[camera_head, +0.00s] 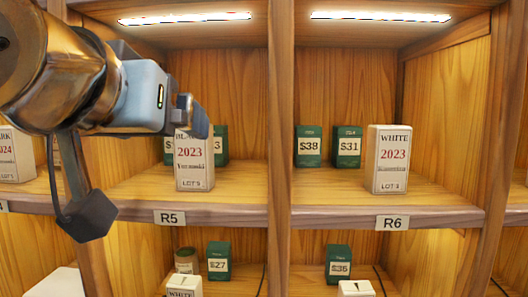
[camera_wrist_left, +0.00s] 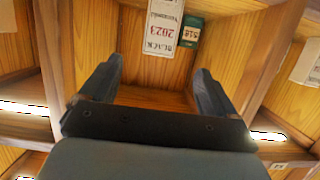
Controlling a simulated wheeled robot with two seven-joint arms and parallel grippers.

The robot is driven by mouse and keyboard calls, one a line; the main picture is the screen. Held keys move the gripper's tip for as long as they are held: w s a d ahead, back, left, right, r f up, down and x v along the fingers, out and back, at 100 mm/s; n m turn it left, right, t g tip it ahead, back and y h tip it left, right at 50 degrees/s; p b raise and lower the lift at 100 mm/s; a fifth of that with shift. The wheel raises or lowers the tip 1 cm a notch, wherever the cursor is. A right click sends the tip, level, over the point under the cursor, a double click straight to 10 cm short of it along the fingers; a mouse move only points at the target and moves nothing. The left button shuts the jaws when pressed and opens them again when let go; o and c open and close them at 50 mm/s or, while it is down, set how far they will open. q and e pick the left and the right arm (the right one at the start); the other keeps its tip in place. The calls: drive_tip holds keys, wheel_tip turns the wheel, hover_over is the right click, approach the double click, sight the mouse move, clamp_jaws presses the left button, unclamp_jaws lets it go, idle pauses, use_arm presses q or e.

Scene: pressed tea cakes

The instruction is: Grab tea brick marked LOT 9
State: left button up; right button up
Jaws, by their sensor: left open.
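A pale box marked BLACK 2023 (camera_head: 193,165) stands upright on shelf R5, its top partly hidden by my left gripper (camera_head: 190,108). It shows upside down at the top of the left wrist view (camera_wrist_left: 163,28). A similar box marked WHITE 2023 (camera_head: 388,160) stands on shelf R6. Both carry a small LOT line at the bottom, its digit too small to read surely. My left gripper is open and empty; its spread fingers also show in the left wrist view (camera_wrist_left: 158,75), with the BLACK box beyond them and apart from them. My right gripper is not in view.
Small green priced boxes stand behind the BLACK box (camera_head: 221,146) and left of the WHITE box (camera_head: 309,147). A wooden upright (camera_head: 281,120) divides R5 from R6. Lower shelves hold more boxes and a tin (camera_head: 186,260). The fronts of R5 and R6 have bare room.

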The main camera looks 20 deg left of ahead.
sight(189, 139)
use_arm(q)
drive_tip(key=x, duration=1.3)
drive_tip(key=shift+w+a, duration=0.1)
drive_tip(key=shift+w, duration=0.05)
drive_tip(key=c, duration=1.2)
